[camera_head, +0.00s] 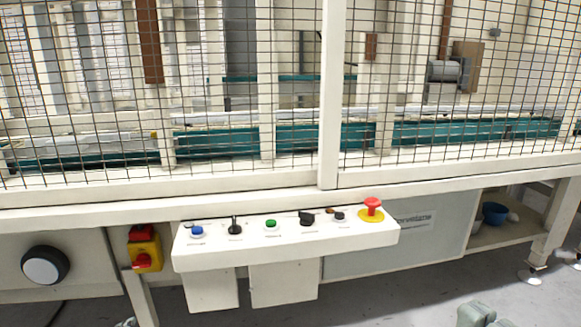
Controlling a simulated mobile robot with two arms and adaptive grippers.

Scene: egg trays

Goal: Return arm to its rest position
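Neither of my grippers shows clearly in the head view. A small grey-green rounded part at the bottom edge, right of the middle, looks like a piece of my arm. Its fingers, if any, are outside the picture. The task names no other object. In front of me stands a cream-coloured machine frame (329,110) with wire mesh panels.
A control panel (285,240) juts out, with a red emergency button (372,206) and several knobs. Left are a yellow-red switch (145,254) and a round black-and-white knob (44,265). A blue bowl (494,213) sits on the right shelf. Grey floor (400,295) lies below.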

